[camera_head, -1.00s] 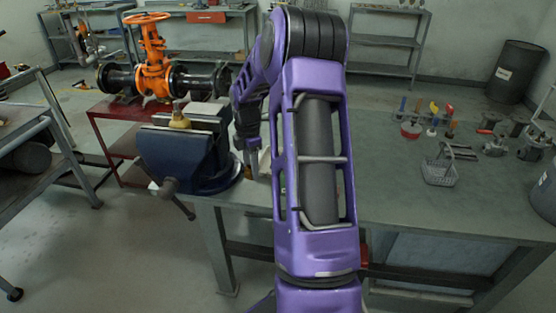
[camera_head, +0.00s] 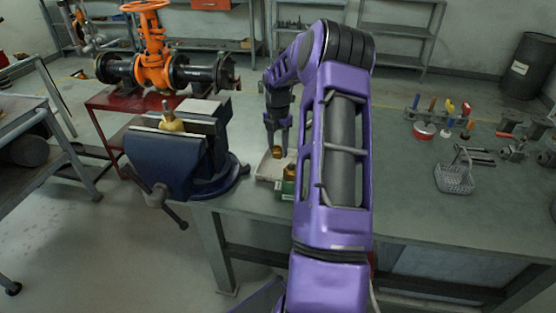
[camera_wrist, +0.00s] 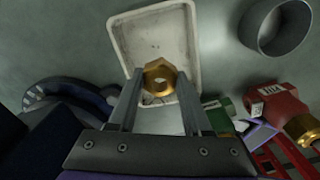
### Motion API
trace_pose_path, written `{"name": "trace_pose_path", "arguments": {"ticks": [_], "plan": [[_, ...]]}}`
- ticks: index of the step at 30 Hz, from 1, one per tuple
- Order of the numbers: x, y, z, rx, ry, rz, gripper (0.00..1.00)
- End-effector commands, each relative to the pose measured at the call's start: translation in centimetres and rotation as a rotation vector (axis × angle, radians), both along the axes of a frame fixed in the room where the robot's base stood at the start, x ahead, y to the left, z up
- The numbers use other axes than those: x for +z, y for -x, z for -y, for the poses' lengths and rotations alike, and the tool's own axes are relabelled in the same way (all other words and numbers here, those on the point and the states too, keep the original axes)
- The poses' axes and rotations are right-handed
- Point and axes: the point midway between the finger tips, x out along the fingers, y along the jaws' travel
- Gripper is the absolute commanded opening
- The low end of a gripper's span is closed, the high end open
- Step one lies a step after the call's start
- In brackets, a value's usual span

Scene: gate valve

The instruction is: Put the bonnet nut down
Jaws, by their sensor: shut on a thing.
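The bonnet nut (camera_wrist: 160,79) is a brass hex ring with a hole through it. My gripper (camera_wrist: 158,90) is shut on it, with a finger on each side. In the wrist view the nut is seen over a shallow white tray (camera_wrist: 124,40). The gap between nut and tray floor cannot be judged there. In the head view my gripper (camera_head: 277,143) points down over the tray (camera_head: 264,171) beside the vise, and the nut (camera_head: 277,152) shows as a small brass spot at the fingertips. My arm hides the tray's right side.
A blue bench vise (camera_head: 172,158) holding a brass part (camera_head: 172,122) stands left of the tray. A green box (camera_wrist: 218,115), a red valve-like part (camera_wrist: 279,106) and a grey ring (camera_wrist: 278,28) lie near the tray. A wire basket (camera_head: 455,179) stands farther right on the bench.

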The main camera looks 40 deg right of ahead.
Motion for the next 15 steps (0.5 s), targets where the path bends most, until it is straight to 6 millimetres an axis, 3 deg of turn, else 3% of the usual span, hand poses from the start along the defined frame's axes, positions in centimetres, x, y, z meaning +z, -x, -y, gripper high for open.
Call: {"name": "trace_pose_path", "arguments": {"ticks": [12,15], "plan": [[-4.5,0.0,0.0,0.0,0.0,0.0,0.0],[-4.7,-0.1,0.0,-0.001,0.002,0.003,0.0]]}}
